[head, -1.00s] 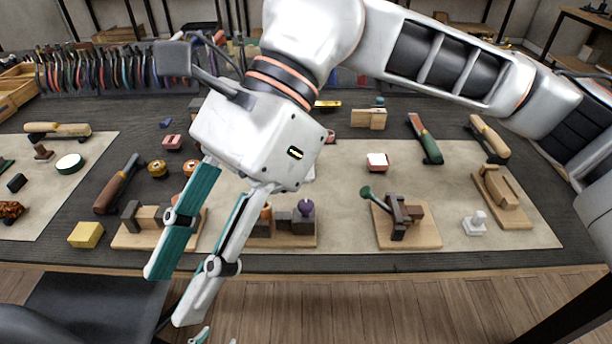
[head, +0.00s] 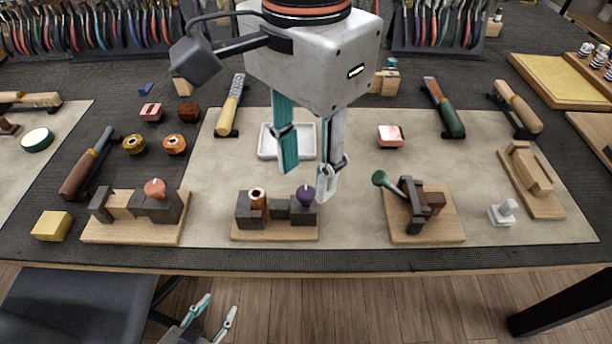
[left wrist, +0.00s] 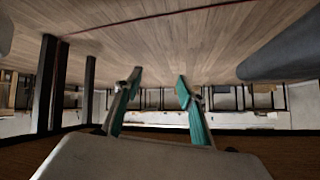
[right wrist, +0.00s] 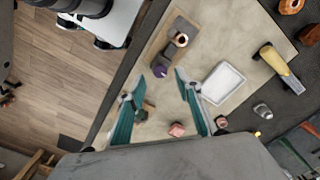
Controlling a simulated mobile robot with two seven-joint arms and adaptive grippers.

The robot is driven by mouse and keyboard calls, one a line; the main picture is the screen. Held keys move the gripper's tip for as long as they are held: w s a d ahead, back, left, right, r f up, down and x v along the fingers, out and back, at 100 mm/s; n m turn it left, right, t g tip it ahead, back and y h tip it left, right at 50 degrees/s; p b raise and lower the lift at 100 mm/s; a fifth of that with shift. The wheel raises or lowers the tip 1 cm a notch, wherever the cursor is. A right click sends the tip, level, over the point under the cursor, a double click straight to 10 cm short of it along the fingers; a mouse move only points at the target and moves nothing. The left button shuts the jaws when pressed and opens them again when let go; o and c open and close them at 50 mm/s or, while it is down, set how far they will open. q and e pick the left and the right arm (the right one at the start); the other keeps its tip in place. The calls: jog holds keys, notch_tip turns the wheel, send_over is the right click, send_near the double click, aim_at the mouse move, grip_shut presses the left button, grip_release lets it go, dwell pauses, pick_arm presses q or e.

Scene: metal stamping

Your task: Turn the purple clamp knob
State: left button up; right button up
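The purple clamp knob (head: 305,195) sits on top of the right dark grey block of a clamp fixture (head: 275,233) with a wooden base. A copper-coloured cylinder (head: 257,198) stands in the left block. My right gripper (head: 308,186) is open and points down just above and behind the knob, one finger partly overlapping it. In the right wrist view the knob (right wrist: 160,71) shows between and just beyond the open fingertips (right wrist: 162,77); I cannot tell whether they touch it. My left gripper (head: 217,303) is open and empty, below the table's front edge; the left wrist view (left wrist: 158,79) shows floor ahead.
A similar fixture with an orange knob (head: 155,188) stands to the left. A green-handled toggle clamp (head: 415,208) stands to the right. A white tray (head: 267,142) lies behind the right gripper.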

aim_at(306, 192)
notch_tip(306, 192, down, 2)
jog(key=shift+f, duration=0.65)
grip_shut()
pick_arm(q)
jog(key=shift+w+d+r, duration=0.1)
jog(key=shift+w+r, duration=0.2)
jog(key=shift+w, duration=0.15)
